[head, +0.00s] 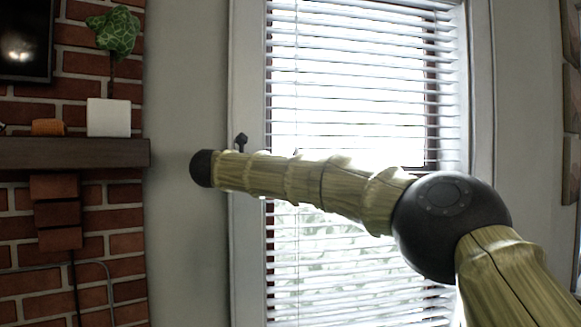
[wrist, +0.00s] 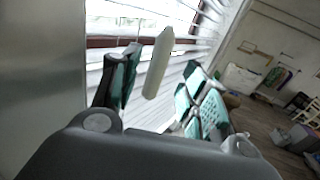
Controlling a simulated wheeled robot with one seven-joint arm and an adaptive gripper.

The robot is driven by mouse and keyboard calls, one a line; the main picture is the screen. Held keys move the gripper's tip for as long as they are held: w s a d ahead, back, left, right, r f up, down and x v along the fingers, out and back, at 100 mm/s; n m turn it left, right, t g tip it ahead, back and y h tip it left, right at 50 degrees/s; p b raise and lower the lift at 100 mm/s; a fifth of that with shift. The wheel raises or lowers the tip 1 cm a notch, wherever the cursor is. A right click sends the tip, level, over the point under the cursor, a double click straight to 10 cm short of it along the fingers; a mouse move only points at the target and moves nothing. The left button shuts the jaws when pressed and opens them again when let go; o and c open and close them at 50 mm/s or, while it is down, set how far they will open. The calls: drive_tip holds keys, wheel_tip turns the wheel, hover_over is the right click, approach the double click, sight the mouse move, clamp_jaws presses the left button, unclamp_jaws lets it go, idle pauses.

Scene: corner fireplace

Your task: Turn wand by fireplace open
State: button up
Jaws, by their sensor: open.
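The blind's wand (wrist: 158,63) shows in the wrist view as a pale, slightly tilted rod end. It appears between the two fingers of my gripper (wrist: 161,60), with a visible gap on both sides. The gripper is open, its teal and black pads spread apart. I cannot tell how deep the wand lies between the pads. In the head view a thin vertical line (head: 296,70) hangs in front of the slats; whether it is the wand or a cord is unclear. My arm hides its lower part and most of the gripper there.
White horizontal blinds (head: 360,65) cover the window, with bright daylight through the slats. A brick fireplace with a dark wooden mantel (head: 70,153) stands at left, bearing a potted plant (head: 108,117). Bare wall separates mantel and window. The wrist view shows open floor (wrist: 262,125) at right.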

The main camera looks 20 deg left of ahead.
drive_tip(key=shift+v, duration=2.35)
